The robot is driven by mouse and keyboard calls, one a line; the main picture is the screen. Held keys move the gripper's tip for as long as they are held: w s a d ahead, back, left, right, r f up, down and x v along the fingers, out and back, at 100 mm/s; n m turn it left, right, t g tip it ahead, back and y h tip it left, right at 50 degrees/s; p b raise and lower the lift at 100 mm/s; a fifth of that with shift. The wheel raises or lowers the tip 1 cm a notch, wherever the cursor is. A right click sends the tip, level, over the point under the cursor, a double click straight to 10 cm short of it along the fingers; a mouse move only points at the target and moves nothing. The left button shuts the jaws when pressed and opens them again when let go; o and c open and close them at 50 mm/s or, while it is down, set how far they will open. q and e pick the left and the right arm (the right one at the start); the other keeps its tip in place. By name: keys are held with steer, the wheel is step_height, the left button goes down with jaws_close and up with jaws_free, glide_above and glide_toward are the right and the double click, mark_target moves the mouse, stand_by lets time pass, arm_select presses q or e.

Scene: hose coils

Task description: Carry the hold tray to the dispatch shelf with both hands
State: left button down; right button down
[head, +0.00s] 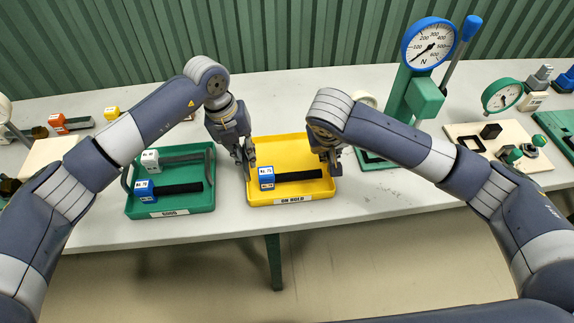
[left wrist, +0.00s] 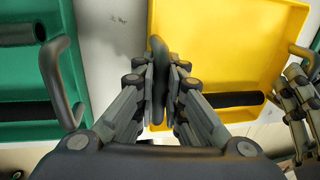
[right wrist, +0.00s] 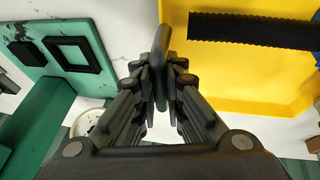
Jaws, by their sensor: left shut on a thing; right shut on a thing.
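The yellow hold tray (head: 290,148), labelled "ON HOLD" on its front, sits on the white table. In it lies a black hose piece with a blue end block (head: 267,180). My left gripper (head: 246,165) is shut on the tray's left handle; the dark handle (left wrist: 158,75) stands between its fingers in the left wrist view. My right gripper (head: 330,160) is shut on the right handle; this handle (right wrist: 162,60) shows between its fingers in the right wrist view. I see no dispatch shelf that I can identify.
A green tray (head: 170,208) labelled "GOOD" with two hose pieces stands close on the left of the yellow tray. A green test stand with a blue dial gauge (head: 428,45) is behind on the right. The table's front edge is just before both trays.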

arm_select(q)
steer(key=shift+w+r, duration=0.15)
steer(key=shift+r, duration=0.1)
arm_select(e)
steer(key=shift+w+r, duration=0.15)
steer(key=shift+r, duration=0.1)
